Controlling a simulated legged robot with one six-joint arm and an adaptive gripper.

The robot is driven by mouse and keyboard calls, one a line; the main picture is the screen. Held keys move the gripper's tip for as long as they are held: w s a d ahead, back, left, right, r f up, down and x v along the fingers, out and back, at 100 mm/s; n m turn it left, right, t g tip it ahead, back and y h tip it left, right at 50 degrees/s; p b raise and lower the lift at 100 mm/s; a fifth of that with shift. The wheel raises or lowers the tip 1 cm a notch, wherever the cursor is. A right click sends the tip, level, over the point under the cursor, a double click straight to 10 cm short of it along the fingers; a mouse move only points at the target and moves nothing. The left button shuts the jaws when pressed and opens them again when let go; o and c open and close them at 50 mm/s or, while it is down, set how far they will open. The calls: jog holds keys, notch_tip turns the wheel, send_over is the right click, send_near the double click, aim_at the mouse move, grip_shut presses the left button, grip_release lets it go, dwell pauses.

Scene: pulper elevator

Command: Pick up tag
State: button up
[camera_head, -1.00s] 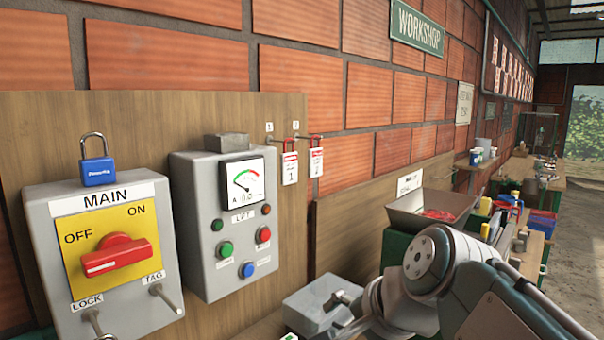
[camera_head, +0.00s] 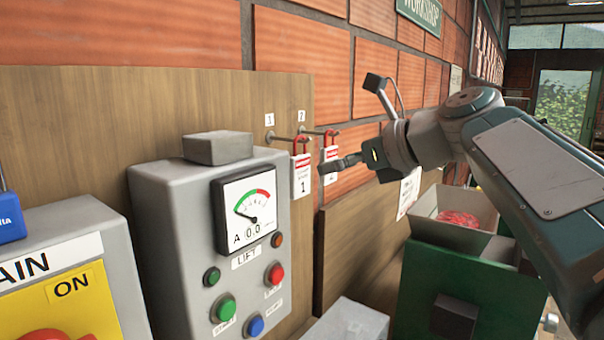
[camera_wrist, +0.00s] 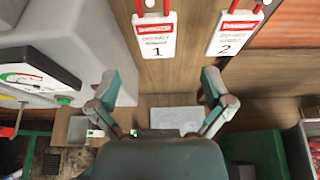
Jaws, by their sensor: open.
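Two white tags with red bands hang by red loops from metal pegs on the wooden board. Tag 1 (camera_head: 302,176) hangs on the left peg, and tag 2 (camera_head: 331,155) on the right one, partly hidden by my gripper. In the wrist view, tag 1 (camera_wrist: 156,38) is at the upper middle and tag 2 (camera_wrist: 234,33) to its right. My gripper (camera_wrist: 163,82) is open and empty, its fingers spread below the tags in that view. In the head view my gripper (camera_head: 328,166) reaches in from the right, close to tag 2; I cannot tell whether it touches.
The grey lift box (camera_head: 172,215) with gauge and buttons stands left of the tags. The MAIN switch box (camera_head: 122,260) is further left. A green bin (camera_head: 455,285) and a tray with red contents (camera_head: 425,212) are at the lower right. The brick wall is behind.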

aim_at(303, 172)
jog(key=shift+w+a+f, duration=0.25)
jog(key=shift+w+a, duration=0.1)
jog(key=shift+a, duration=0.1)
jog(key=x, duration=0.6)
jog(key=shift+a, duration=0.5)
jog(key=shift+d+r, duration=0.1)
jog(key=shift+d, duration=0.25)
jog(key=shift+c, duration=0.9)
jog(key=c, duration=0.8)
jog(key=shift+a, duration=0.15)
